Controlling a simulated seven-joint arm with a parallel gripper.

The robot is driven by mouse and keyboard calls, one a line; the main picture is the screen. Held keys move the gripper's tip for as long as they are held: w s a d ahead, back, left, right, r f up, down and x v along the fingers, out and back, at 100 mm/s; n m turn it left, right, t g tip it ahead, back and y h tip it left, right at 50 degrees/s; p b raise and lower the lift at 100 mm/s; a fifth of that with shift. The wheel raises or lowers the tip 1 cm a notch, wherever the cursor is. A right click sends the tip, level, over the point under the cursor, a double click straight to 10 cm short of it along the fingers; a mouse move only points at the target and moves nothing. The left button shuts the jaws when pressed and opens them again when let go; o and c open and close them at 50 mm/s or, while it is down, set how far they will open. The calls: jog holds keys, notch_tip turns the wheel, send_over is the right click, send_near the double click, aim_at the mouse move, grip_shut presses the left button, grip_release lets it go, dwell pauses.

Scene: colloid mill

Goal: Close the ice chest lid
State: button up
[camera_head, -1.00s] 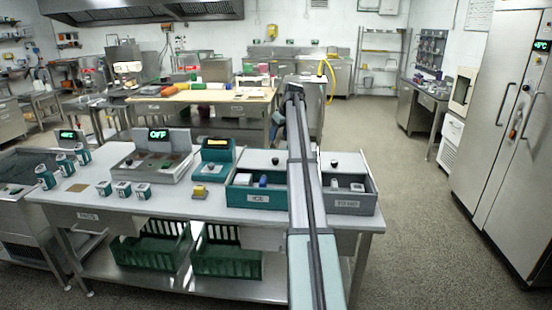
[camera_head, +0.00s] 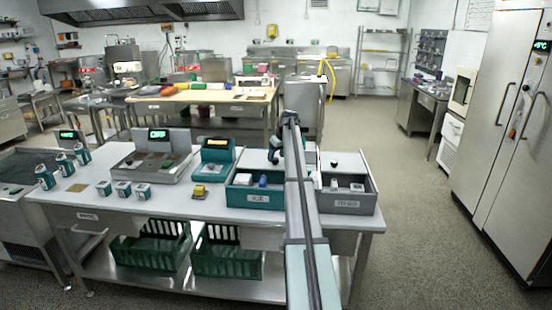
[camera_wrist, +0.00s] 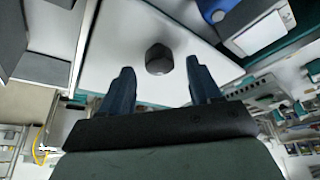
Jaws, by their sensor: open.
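The ice chest (camera_head: 258,198) is a teal box labelled ICE on the steel table, with its front part open and a white item (camera_head: 243,179) and a blue item (camera_head: 263,181) inside. Its pale lid (camera_head: 255,162) lies at the back of the box. In the wrist view the lid (camera_wrist: 115,45) fills the middle, with a dark knob (camera_wrist: 158,60) standing on it. My gripper (camera_wrist: 162,82) is open, its two fingers pointing towards the knob, one to each side. The gripper also shows above the lid in the head view (camera_head: 274,154); contact with the knob cannot be told.
A grey bin (camera_head: 353,205) with its own knobbed lid stands right of my arm. Green crates (camera_head: 227,262) sit on the shelf below.

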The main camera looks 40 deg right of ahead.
jog(key=shift+x, duration=0.85)
jog(key=shift+c, duration=0.4)
grip_shut()
